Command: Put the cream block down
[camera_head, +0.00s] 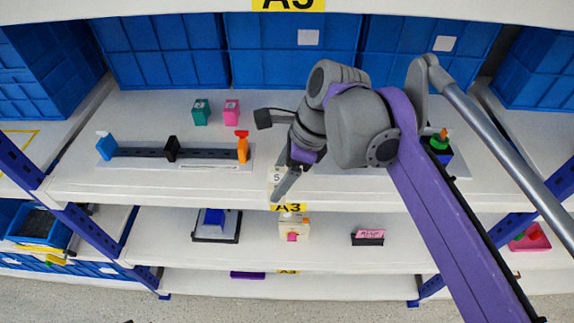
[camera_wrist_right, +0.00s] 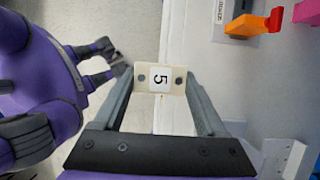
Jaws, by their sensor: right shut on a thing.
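The cream block (camera_head: 277,177), marked with a black 5, is held at the front edge of the upper shelf (camera_head: 100,187). My right gripper (camera_head: 282,178) is shut on it. In the right wrist view the cream block (camera_wrist_right: 160,79) sits between the two grey fingertips (camera_wrist_right: 160,84), its number face toward the camera. I cannot tell whether it touches the shelf. My left gripper (camera_wrist_right: 121,61) shows at the left of the wrist view, its dark fingers apart and empty.
A slider rail with a black knob (camera_head: 172,148) and an orange end piece (camera_head: 242,147) lies left of the gripper. A teal block (camera_head: 201,112) and a pink block (camera_head: 232,112) stand behind. Blue bins (camera_head: 290,50) line the back. My right arm hides much of the shelf's right side.

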